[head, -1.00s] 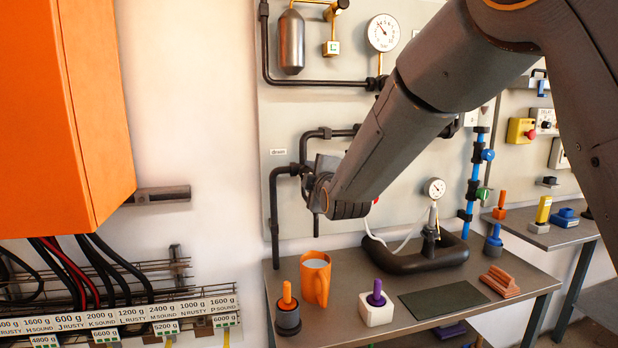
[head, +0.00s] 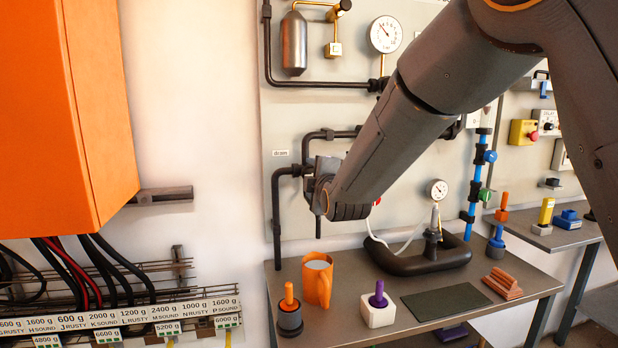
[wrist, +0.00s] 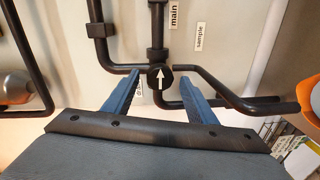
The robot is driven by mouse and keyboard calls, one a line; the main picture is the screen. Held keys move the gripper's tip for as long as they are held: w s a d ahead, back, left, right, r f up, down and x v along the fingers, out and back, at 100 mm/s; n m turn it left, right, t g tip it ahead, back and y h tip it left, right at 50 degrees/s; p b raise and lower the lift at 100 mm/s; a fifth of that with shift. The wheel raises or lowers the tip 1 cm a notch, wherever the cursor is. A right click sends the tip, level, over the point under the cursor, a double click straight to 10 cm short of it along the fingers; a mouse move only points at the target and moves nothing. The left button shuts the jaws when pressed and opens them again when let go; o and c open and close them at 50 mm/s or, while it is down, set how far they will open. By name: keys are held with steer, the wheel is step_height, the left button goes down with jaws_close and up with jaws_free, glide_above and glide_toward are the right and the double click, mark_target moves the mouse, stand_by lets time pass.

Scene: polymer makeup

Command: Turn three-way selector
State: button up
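The three-way selector (wrist: 160,77) is a round black knob with a white arrow pointing up in the wrist view, set where black pipes meet on a pale panel. My gripper (wrist: 158,80) is open, its two blue fingers on either side of the knob with visible gaps. I cannot tell how far the fingertips are from the panel. Labels "main" (wrist: 174,14) and "sample" (wrist: 199,36) are above the knob; another is partly hidden behind the left finger. In the head view my arm hides the selector and the fingers; a "drain" label (head: 281,153) shows left of the pipes.
Black pipes (head: 276,215) stand out from the panel around my wrist. An orange cabinet (head: 62,105) hangs left.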

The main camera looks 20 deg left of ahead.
steer(key=b+v, duration=0.2)
steer(key=v, duration=0.5)
steer(key=shift+s+d, duration=0.25)
steer(key=shift+s, duration=0.1)
steer(key=s+d+f+m+g+h, duration=0.3)
steer(key=d+f+m, duration=0.3)
steer(key=d+f, duration=0.45)
steer(key=s+d+f+m+g+h, duration=0.25)
steer(key=d+f+m, duration=0.35)
steer(key=d, duration=0.7)
steer(key=s+d+f+m+g+h, duration=0.1)
steer(key=s+d+f+m+g, duration=0.3)
steer(key=s+d, duration=0.4)
steer(key=s+d+f+m+g+h, duration=0.2)
steer(key=s+d+f+m+g, duration=0.2)
steer(key=s, duration=1)
steer(key=d+f+m, duration=0.2)
steer(key=d, duration=0.2)
steer(key=shift+s+f+m, duration=0.2)
steer(key=shift+m, duration=0.2)
steer(key=shift+g+h, duration=0.25)
